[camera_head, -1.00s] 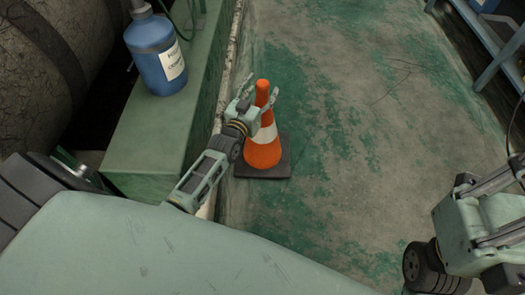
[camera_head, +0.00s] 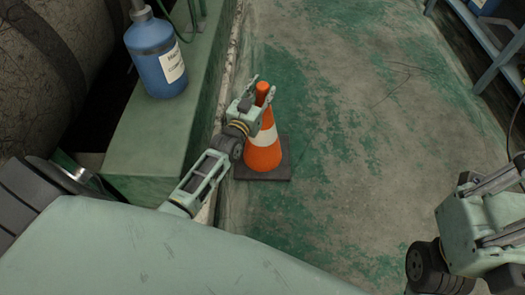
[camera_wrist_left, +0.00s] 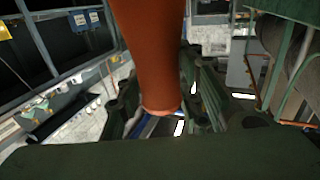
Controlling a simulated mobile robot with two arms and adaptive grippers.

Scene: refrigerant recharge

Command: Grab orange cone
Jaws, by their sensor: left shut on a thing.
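The orange cone (camera_head: 263,152) has a white band and a dark square base (camera_head: 279,172). It stands upright on the floor in the head view. My left gripper (camera_head: 263,90) is shut on the cone's upper part, with its fingers around the tip. In the left wrist view the cone (camera_wrist_left: 150,50) fills the upper middle, its top end between the fingers (camera_wrist_left: 160,112). My right arm shows at the lower right of the head view, but its fingertips are out of view.
A blue bottle (camera_head: 156,55) with a white label stands on a green ledge (camera_head: 150,135) left of the cone. A blue-grey shelf (camera_head: 480,45) is at the upper right. The worn green floor (camera_head: 350,130) right of the cone is clear.

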